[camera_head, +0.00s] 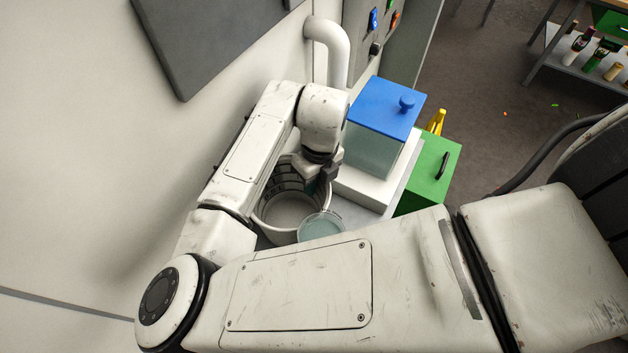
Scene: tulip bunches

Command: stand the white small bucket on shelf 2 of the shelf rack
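A white round open container (290,212), which looks like the white small bucket, stands upright on a light surface in the middle of the view. Dark bands show on its inner wall, and my arm hides part of its left and front. My gripper (322,182) points down at the bucket's far right rim. Its dark fingers overlap the rim in the picture; whether they are open, or touch or grip the rim, I cannot tell. A rack with shelves (568,62) stands at the top right, cut by the frame; its shelf numbers do not show.
A clear round vessel (321,226) is close beside the bucket. A blue-lidded box (385,108) on a white base (372,183) and a green box (430,170) stand to the right. A white pipe (330,45) rises behind. Bottles (579,46) occupy the rack. Floor (480,100) between is mostly clear.

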